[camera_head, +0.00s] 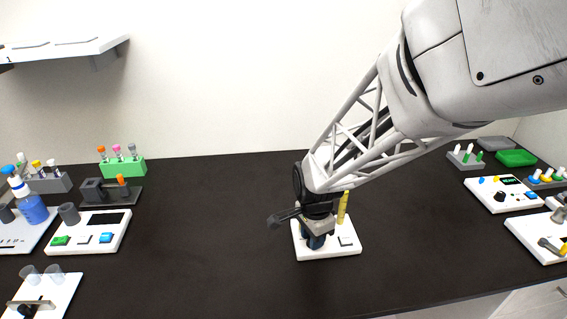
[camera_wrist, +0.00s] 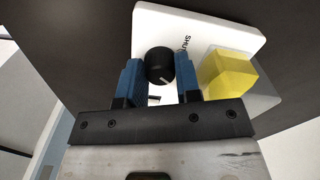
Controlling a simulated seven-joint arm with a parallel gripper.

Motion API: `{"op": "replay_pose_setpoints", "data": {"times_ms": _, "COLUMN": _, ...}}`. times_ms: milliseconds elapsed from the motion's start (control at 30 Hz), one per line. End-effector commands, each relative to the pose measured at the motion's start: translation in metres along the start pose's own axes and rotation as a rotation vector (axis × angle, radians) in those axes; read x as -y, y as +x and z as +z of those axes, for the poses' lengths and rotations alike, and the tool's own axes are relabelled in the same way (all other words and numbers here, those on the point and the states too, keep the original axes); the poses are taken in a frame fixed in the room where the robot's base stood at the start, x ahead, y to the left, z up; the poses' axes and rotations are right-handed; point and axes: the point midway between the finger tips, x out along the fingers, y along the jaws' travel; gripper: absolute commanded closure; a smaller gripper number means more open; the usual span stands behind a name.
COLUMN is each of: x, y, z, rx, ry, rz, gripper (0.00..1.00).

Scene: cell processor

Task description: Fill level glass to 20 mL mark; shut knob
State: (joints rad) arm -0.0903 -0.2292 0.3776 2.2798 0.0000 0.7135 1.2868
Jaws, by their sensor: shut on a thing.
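The white base plate (camera_head: 345,251) of the level glass unit stands on the dark bench, below my gripper (camera_head: 317,241). The level glass (camera_head: 344,206) is an upright column showing yellow, just right of my gripper; its 20 mL mark cannot be read. In the wrist view the black round knob (camera_wrist: 159,64) with a white pointer line sits between the blue fingers of my gripper (camera_wrist: 159,72), which is shut on it. Part of a "SHU" label shows beside the knob. The yellow level glass (camera_wrist: 227,76) stands close to the right finger. In the head view my gripper hides the knob.
At left are a white device with buttons (camera_head: 88,231), a blue bottle (camera_head: 34,208), a green tube rack (camera_head: 123,167) and a white stand with cups (camera_head: 45,296). At right are a white control box (camera_head: 500,194) and a green tray (camera_head: 516,157). The bench around the unit is clear.

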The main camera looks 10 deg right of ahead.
Motion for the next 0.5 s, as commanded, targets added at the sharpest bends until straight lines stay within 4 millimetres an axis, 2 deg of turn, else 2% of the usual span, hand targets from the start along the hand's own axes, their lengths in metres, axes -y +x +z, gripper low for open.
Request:
{"op": "replay_pose_setpoints", "data": {"times_ms": 267, "x": 0.0001, "y": -0.0007, "z": -0.0001, "rx": 0.000, "ry": -0.057, "rz": -0.001, "gripper": 0.93}}
{"op": "replay_pose_setpoints", "data": {"times_ms": 500, "x": -0.0001, "y": -0.0007, "z": -0.0002, "rx": 0.000, "ry": -0.193, "rz": -0.001, "gripper": 0.93}}
